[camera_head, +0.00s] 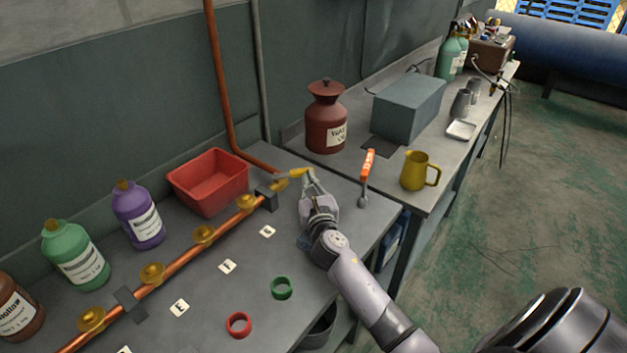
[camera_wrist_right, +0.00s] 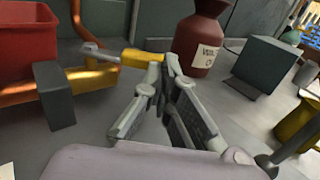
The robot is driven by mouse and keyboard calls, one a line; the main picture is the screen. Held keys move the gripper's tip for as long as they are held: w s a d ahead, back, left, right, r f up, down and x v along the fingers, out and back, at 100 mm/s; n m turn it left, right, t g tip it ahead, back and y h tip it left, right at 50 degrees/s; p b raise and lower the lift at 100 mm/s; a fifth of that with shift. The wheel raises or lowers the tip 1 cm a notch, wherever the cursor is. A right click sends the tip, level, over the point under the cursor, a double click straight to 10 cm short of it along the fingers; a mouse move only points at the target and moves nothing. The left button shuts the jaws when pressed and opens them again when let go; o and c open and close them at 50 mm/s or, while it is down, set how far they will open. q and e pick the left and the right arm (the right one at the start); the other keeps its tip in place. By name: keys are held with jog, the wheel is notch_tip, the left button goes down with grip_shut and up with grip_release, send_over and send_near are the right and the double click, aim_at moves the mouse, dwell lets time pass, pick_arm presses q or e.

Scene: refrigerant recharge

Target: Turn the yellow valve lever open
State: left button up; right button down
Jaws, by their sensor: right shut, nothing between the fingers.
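The yellow valve lever (camera_head: 297,173) sits at the far end of the copper pipe, past a dark clamp block. In the wrist view the lever (camera_wrist_right: 140,58) points right from a grey metal stem. My right gripper (camera_head: 308,177) is shut and empty, with its fingertips at the lever's free end. In the wrist view the fingertips of this gripper (camera_wrist_right: 163,66) are close beside the lever's tip; I cannot tell whether they touch it. My left gripper is not in view.
A copper pipe (camera_head: 180,262) with several brass fittings runs along the bench. A red bin (camera_head: 208,185) stands behind it. A dark red waste-oil can (camera_head: 326,120), an orange-handled tool (camera_head: 368,165) and a yellow jug (camera_head: 415,172) are near the gripper.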

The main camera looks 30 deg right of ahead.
jog(key=shift+w+a, duration=0.1)
jog(key=shift+r, duration=0.1)
jog(key=shift+w+d+r+n+t+y+p, duration=0.1)
jog(key=shift+w+d+n+t+y+p, duration=0.3)
jog(key=shift+n+y+p, duration=0.45)
jog(key=shift+w+d+n+y, duration=0.2)
jog(key=shift+n+y, duration=0.1)
jog(key=shift+y, duration=0.25)
jog(key=shift+w+d+n+y, duration=0.15)
jog(key=shift+d+n+y, duration=0.1)
jog(key=shift+y, duration=0.25)
jog(key=shift+w+d+b, duration=0.2)
jog(key=shift+w+b, duration=0.15)
jog(key=shift+w, duration=0.1)
jog(key=shift+w+d+f, duration=0.1)
jog(key=shift+w+f, duration=0.1)
jog(key=shift+w, duration=0.3)
jog(key=shift+s, duration=0.1)
jog(key=shift+d, duration=0.1)
